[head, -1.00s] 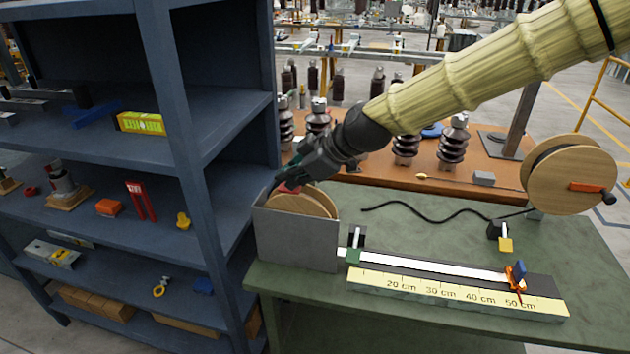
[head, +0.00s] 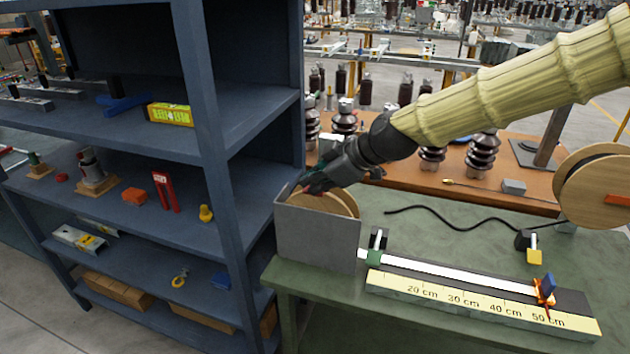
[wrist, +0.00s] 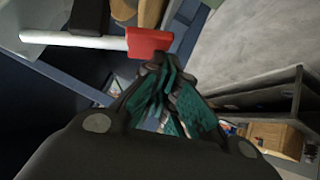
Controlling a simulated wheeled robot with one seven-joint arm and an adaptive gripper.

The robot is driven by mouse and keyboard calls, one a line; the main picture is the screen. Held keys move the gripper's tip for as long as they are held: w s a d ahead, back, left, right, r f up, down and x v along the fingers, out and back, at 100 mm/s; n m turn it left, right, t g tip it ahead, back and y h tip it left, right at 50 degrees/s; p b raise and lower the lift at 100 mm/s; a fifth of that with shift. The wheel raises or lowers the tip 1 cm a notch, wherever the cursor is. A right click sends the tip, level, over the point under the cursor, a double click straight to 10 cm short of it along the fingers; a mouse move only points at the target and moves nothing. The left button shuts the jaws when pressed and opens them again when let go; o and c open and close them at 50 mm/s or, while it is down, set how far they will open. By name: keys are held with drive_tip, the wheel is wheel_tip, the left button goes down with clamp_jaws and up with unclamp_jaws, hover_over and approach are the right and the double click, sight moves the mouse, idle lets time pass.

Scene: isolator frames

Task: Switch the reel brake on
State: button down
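A red block on a white rod (wrist: 75,39), which looks like the brake lever's red grip (wrist: 148,42), lies just beyond my fingertips in the wrist view. My gripper (wrist: 164,62) has its green-padded fingers drawn together at the tips, which meet or overlap the red block's lower edge; I cannot tell whether they touch it. In the head view my gripper (head: 312,186) is at the top of a grey box (head: 318,238), with a little red showing at the tips. A wooden reel (head: 335,202) sits inside that box. The lever's rod is hidden there.
A blue shelf unit (head: 205,150) stands close on the left. On the green bench (head: 440,240) lie a ruler strip (head: 480,305), a black cable (head: 440,217) and a small clamp (head: 530,243). A second wooden reel (head: 597,187) stands at the right.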

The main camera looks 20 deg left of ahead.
drive_tip(key=s+d+r+b, duration=0.1)
drive_tip(key=s+d+r, duration=0.3)
drive_tip(key=d+r, duration=0.3)
wheel_tip(320, 180, up, 3)
drive_tip(key=shift+s+f+b, duration=0.1)
drive_tip(key=shift+s+b, duration=0.05)
drive_tip(key=shift+b, duration=0.25)
